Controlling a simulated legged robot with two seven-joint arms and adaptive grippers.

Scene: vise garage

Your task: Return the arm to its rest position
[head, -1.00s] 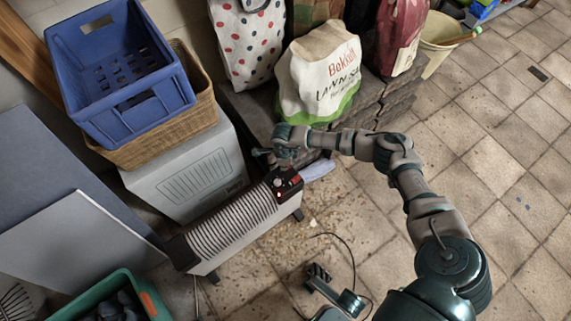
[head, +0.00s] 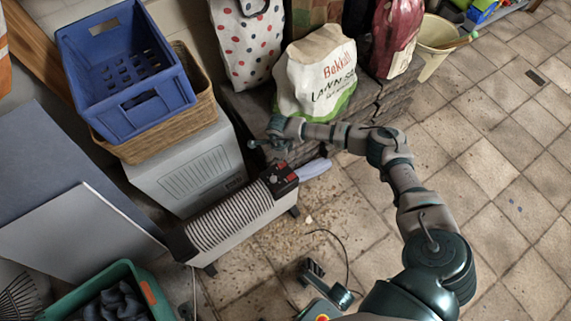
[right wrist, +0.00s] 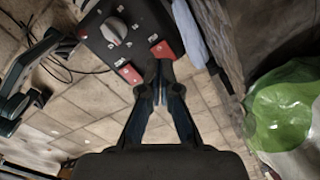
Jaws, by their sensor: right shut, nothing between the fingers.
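My right arm reaches in from the lower right of the head view. Its gripper (head: 277,155) hangs small and dark above the control end of a grey ribbed heater (head: 228,218). In the right wrist view the two fingers (right wrist: 157,82) are together with nothing between them. Beyond them is the heater's black control panel (right wrist: 122,28) with a grey knob (right wrist: 115,30) and red switches. The fingertips overlap the panel's edge in this view; I cannot tell the exact gap. My left gripper cannot be made out.
A grey cabinet (head: 190,172) carries a wicker basket and a blue crate (head: 125,70). A lawn seed bag (head: 317,75) stands on stacked slabs behind the gripper. A green bin (head: 145,290) is at the lower left. A cable lies on the tiles; open floor is at right.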

